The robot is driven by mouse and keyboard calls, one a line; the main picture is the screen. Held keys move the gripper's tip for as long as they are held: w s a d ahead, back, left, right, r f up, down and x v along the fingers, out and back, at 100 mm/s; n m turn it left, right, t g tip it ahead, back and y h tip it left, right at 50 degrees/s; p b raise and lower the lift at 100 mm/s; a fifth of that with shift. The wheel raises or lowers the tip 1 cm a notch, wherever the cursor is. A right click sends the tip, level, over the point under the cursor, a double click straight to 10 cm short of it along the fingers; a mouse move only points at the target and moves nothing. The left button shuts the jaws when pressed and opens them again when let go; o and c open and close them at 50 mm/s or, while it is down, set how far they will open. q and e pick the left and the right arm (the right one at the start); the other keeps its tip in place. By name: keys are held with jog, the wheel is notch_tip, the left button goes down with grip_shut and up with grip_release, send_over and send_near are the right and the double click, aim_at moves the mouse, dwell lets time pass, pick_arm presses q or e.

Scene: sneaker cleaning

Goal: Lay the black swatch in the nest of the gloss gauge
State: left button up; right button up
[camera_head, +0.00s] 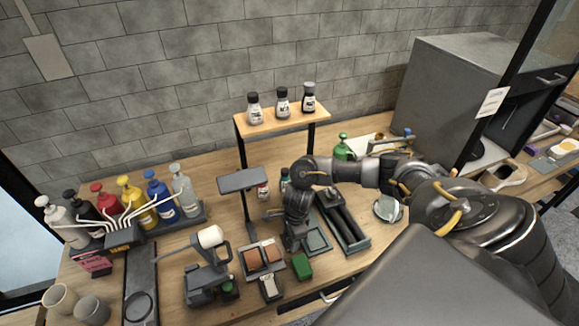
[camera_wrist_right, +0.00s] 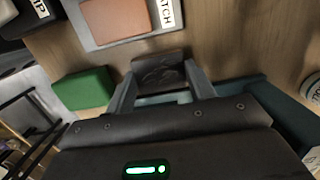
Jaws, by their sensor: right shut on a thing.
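My right gripper (camera_head: 291,243) reaches down over the workbench, beside a tray of brown swatches. In the right wrist view, its two fingers (camera_wrist_right: 162,78) are shut on a dark square swatch (camera_wrist_right: 160,70) with a raised pattern, the black swatch. The head view hides the swatch behind the gripper. Whether the swatch touches the surface below is unclear. I cannot tell for sure which device is the gloss gauge, and no nest is clearly visible. A small dark device with a pale face (camera_head: 270,287) stands in front of the swatch tray. My left gripper is not in view.
The swatch tray (camera_head: 279,247) is left of the gripper, and a green block (camera_head: 302,266) is in front. A teal tray (camera_head: 320,241) and a long dark tray (camera_head: 345,230) lie to the right. A dark machine with a white roller (camera_head: 210,237) and several bottles stand left.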

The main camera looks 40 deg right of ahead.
aim_at(288, 242)
jog(key=shift+c, duration=0.7)
jog(key=shift+r, duration=0.1)
jog(key=shift+w+r+b, duration=0.1)
jog(key=shift+r+b, duration=0.35)
jog(key=shift+b, duration=0.05)
jog(key=r, duration=0.2)
jog(key=b, duration=0.1)
jog(key=shift+s+a+r, duration=0.3)
jog(key=shift+r, duration=0.1)
jog(key=s+a+r, duration=0.8)
jog(key=s+r, duration=0.1)
jog(key=s, duration=0.2)
jog(key=w+a+r+n+b, duration=0.1)
jog(key=w+r+n+b, duration=0.1)
jog(key=w+n, duration=0.3)
jog(key=w+a+r+n+g+b, duration=0.1)
jog(key=w+a+r+n+b, duration=0.1)
jog(key=w+n+b, duration=0.3)
jog(key=shift+w+a+r+n, duration=0.25)
jog(key=shift+w+r+n, duration=0.2)
jog(key=shift+w+n, duration=0.4)
